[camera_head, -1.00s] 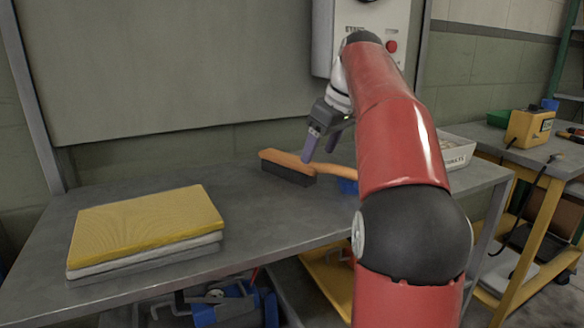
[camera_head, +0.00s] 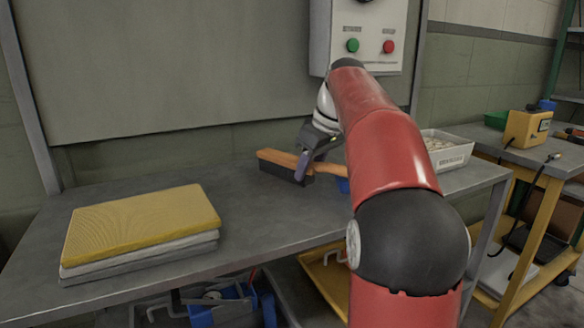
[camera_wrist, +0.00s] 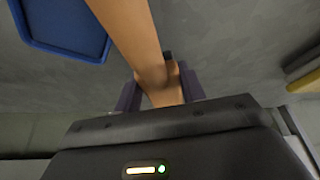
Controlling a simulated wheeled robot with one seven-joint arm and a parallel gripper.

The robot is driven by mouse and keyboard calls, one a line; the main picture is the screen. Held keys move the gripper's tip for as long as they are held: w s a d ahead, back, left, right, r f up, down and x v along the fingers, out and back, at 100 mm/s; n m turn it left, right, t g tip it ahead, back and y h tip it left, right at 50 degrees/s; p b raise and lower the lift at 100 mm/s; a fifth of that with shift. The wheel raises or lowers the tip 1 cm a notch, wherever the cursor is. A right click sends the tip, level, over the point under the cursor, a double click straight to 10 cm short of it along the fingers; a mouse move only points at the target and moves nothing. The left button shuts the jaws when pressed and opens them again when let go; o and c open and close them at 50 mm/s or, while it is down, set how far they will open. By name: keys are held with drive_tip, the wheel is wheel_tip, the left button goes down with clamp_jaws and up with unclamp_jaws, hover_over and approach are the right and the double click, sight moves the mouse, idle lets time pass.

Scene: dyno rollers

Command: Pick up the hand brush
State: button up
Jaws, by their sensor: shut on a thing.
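The hand brush (camera_head: 277,160) has an orange wooden body and dark bristles. In the head view it stands bristles down on the grey bench, its handle pointing right and partly hidden behind my arm. My gripper (camera_head: 302,170) is down at the brush, around its middle. In the wrist view the orange wood of the brush (camera_wrist: 130,35) runs from the top down between the two dark fingers of my gripper (camera_wrist: 157,90). The fingers are shut on it. I cannot see any gap between the bristles and the bench.
Folded cloths, yellow on top (camera_head: 140,222), lie on the bench at the left. A blue tray (camera_wrist: 65,25) lies beside the brush handle. A white bin (camera_head: 450,152) stands at the right. A control box (camera_head: 370,35) hangs on the wall behind.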

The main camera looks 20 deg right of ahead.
drive_tip(key=shift+c, duration=1.3)
drive_tip(key=shift+r, duration=0.1)
wheel_tip(320, 180, up, 8)
drive_tip(key=shift+f+p, duration=0.25)
drive_tip(key=shift+p, duration=0.7)
drive_tip(key=shift+r, duration=1.15)
